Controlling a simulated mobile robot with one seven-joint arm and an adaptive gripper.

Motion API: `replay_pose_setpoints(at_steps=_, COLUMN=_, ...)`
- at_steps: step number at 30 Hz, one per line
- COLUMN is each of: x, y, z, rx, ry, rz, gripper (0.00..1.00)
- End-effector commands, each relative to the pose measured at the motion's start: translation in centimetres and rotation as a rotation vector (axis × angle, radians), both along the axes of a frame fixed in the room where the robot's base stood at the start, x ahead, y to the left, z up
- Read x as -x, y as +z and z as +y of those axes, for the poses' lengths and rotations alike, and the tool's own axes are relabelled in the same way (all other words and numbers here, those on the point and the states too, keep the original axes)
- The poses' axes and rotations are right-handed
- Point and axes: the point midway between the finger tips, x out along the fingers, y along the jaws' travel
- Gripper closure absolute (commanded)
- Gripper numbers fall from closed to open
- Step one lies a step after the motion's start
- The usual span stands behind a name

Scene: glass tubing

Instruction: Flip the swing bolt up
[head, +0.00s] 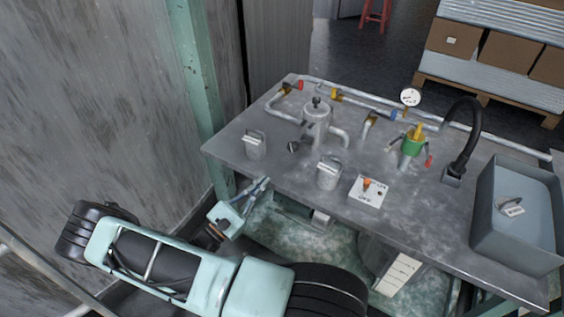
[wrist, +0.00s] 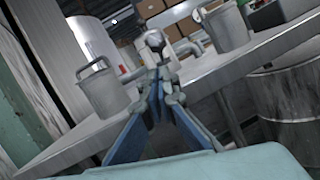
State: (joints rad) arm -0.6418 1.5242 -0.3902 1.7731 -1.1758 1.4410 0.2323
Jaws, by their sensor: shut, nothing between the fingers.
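A grey metal vessel (head: 317,120) with a dark knob on its lid stands on the bench. A dark knobbed piece (head: 293,146), which looks like the swing bolt, sticks out low at the vessel's front left. In the wrist view its rounded end (wrist: 155,41) shows just past my fingertips, between two grey mugs. My gripper (head: 263,184) is at the bench's near edge, short of the bolt and apart from it in the head view. In the wrist view my gripper (wrist: 165,88) has its fingertips together with nothing between them.
One grey mug (head: 255,145) stands left of the bolt and another (head: 329,173) right of it. A switch box (head: 368,192), a green valve (head: 412,144) and a grey bin (head: 516,222) are farther right. Pipes run along the back.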

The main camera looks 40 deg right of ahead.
Motion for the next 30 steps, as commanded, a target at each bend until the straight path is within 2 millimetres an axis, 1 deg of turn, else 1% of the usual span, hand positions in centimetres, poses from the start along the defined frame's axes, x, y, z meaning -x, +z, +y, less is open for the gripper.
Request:
replay_pose_setpoints(at_steps=3, x=0.0, y=-0.3, z=0.1, rx=0.003, ry=0.003, rz=0.011, gripper=1.00)
replay_pose_setpoints(at_steps=11, x=0.0, y=-0.2, z=0.0, rx=0.002, ry=0.003, rz=0.009, gripper=1.00)
replay_pose_setpoints(at_steps=14, x=-0.1, y=-0.1, z=-0.5, rx=0.004, ry=0.001, rz=0.008, gripper=1.00)
replay_pose_setpoints(at_steps=17, x=-0.3, y=0.3, z=-1.7, rx=0.004, ry=-0.001, rz=0.008, gripper=1.00)
replay_pose_setpoints(at_steps=24, x=-1.1, y=1.5, z=-5.9, rx=0.004, ry=-0.002, rz=0.007, gripper=1.00)
replay_pose_setpoints(at_steps=30, x=-1.7, y=2.3, z=-8.4, rx=0.003, ry=0.001, rz=0.006, gripper=1.00)
